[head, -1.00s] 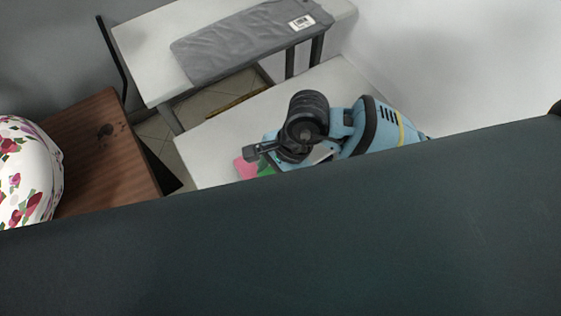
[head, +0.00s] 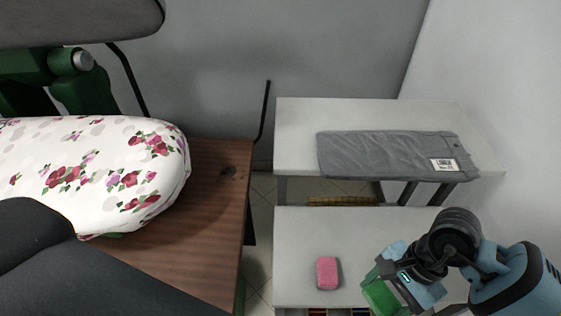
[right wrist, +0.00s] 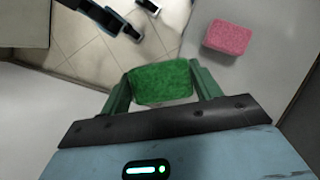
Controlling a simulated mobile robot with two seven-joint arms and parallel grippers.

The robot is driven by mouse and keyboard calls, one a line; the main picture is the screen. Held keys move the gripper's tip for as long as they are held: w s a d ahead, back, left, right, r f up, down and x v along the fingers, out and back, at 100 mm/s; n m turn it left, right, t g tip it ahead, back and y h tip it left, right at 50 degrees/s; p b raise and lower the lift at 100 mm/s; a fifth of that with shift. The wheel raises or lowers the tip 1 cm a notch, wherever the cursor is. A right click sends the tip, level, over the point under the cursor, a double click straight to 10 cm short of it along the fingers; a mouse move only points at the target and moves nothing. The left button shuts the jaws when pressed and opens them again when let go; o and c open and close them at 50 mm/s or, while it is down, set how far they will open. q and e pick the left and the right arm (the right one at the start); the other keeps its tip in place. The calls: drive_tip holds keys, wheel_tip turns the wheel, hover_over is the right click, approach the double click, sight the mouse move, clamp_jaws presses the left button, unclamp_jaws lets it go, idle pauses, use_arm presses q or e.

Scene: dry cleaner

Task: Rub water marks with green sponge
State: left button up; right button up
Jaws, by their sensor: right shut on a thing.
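The green sponge (head: 381,298) is between the fingers of my right gripper (head: 388,281), at the lower right in the head view. In the right wrist view the green sponge (right wrist: 160,83) spans the gap between both fingers, and the right gripper (right wrist: 160,88) is shut on it. The sponge is over the front of the lower white shelf (head: 300,240), right of a pink sponge (head: 327,272). A dark mark (head: 229,172) shows on the brown wooden tabletop (head: 215,250); I cannot tell whether it is a water mark. My left gripper is out of view.
A floral padded board (head: 120,170) covers the left of the brown table. A folded grey garment (head: 390,153) with a label lies on the upper white shelf (head: 300,130). Tiled floor (head: 262,215) shows between table and shelves. A white wall (head: 490,90) bounds the right.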

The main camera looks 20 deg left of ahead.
drive_tip(key=w+d+r+n+g+h, duration=0.1)
drive_tip(key=d+r+n+h, duration=0.2)
drive_tip(key=d+r+n, duration=0.5)
drive_tip(key=d+r, duration=0.2)
drive_tip(key=d, duration=0.1)
drive_tip(key=shift+w+r, duration=0.2)
drive_tip(key=shift+w, duration=0.15)
